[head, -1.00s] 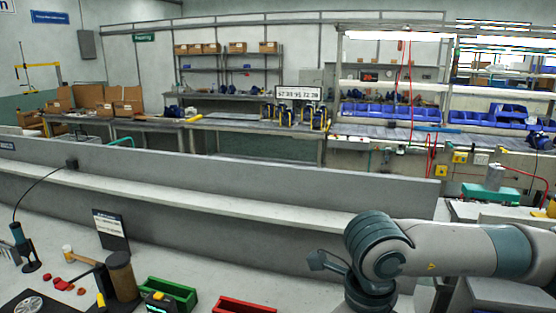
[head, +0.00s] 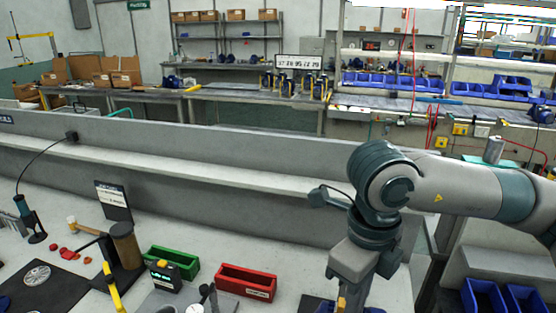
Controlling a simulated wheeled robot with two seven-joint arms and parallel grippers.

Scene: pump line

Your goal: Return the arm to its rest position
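My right arm comes in from the right edge in the head view, and its grey and teal elbow is raised over the right part of the workbench (head: 190,226). The forearm points down from the elbow and leaves the picture at the bottom. My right gripper is below the frame and cannot be seen. My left arm and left gripper are not in the picture.
On the bench are a green bin (head: 172,263), a red bin (head: 246,282), a yellow-black device with a display (head: 165,275), a brown cylinder (head: 126,245), a dark sign (head: 113,200) and a blue tool (head: 29,218). A grey partition (head: 240,155) runs behind. Blue bins (head: 487,297) stand at lower right.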

